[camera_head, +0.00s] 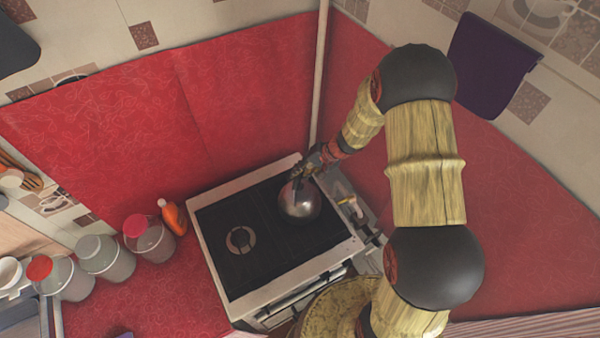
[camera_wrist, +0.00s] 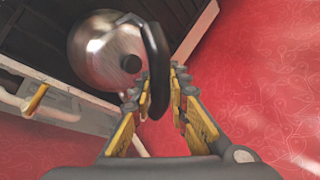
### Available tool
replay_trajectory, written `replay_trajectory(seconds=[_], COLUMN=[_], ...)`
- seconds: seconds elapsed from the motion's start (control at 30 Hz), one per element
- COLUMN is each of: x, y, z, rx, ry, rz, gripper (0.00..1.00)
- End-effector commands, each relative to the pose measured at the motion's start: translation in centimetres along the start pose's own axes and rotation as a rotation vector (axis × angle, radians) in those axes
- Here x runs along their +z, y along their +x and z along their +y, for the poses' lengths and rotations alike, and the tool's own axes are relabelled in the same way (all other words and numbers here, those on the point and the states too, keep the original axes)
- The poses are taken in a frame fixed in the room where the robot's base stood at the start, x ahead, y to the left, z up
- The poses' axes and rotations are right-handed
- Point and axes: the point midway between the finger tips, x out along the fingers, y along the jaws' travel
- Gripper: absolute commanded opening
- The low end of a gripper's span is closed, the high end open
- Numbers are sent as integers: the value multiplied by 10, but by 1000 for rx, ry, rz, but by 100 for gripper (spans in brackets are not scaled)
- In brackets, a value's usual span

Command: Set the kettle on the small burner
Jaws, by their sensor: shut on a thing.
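The kettle (camera_head: 299,200) is a round, shiny metal body on the right half of the dark stove top (camera_head: 262,262). In the wrist view the kettle (camera_wrist: 100,48) shows a dark knob and a black curved handle (camera_wrist: 156,55). My gripper (camera_head: 305,180) is over the kettle, and its yellow-sided fingers (camera_wrist: 162,95) are shut on the handle. A round burner (camera_head: 240,239) shows bare on the left part of the stove. Whatever lies under the kettle is hidden. I cannot tell whether the kettle touches the stove or hangs just above it.
Several jars (camera_head: 150,238) and an orange bottle (camera_head: 174,218) stand left of the stove. A narrow strip with small items (camera_head: 352,205) lies along its right side. Red oilcloth walls (camera_head: 120,140) rise behind, with a pale vertical pipe (camera_head: 320,75) in the corner.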

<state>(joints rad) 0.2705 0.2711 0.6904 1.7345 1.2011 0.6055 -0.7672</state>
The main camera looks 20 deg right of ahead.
Motion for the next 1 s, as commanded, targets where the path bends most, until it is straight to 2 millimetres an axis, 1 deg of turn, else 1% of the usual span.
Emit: replay_trajectory(seconds=[0.17, 0.2, 0.53, 0.83, 0.93, 1.0], x=[-1, -1, 0, 1, 0, -1], y=[1, 1, 1, 2, -4, -13], z=[0, 0, 1, 2, 2, 2], rx=[-2, -2, -1, 1, 0, 0], ry=[-1, -1, 0, 1, 1, 3], rz=[2, 2, 1, -2, 0, 2], gripper=[0, 18, 37, 38, 38, 38])
